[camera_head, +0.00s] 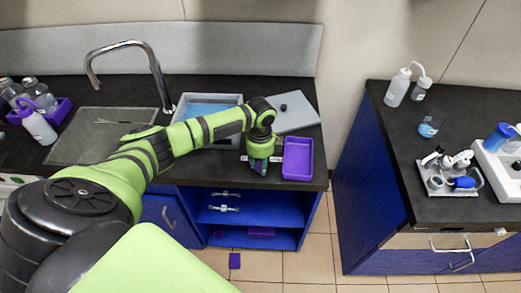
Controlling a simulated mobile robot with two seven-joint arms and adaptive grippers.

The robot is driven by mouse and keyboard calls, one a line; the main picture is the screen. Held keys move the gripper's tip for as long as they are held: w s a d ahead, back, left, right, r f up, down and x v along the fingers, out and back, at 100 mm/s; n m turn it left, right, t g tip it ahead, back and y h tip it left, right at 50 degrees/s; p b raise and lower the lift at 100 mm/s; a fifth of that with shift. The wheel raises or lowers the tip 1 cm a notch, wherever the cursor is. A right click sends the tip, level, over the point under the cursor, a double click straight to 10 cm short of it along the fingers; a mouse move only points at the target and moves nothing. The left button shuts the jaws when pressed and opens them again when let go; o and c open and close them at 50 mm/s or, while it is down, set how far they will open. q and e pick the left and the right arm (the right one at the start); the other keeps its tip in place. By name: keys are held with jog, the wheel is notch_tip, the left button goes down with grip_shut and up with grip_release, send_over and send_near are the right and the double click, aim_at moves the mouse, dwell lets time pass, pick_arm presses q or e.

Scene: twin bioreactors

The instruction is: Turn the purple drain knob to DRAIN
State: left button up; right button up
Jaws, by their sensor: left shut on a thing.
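My left arm reaches in from the left across the dark worktop. My left gripper (260,165) points down at the front edge of the worktop, left of a purple tray. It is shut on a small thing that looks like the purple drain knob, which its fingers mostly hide. A pale strip (247,158) shows beside the fingers; any lettering on it is too small to read. I cannot tell which way the knob is turned. My right gripper is not in view.
A grey basin with blue inside (215,99) and a grey board (297,118) lie behind the gripper. The purple tray (298,175) is close on its right. A sink with a tall tap (157,68) is at left. A second counter (400,150) with bottles stands at right.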

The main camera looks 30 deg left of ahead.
aim_at(260, 165)
pick_arm(q)
jog(key=o, duration=1.1)
jog(key=shift+o, duration=0.2)
notch_tip(260, 165, up, 12)
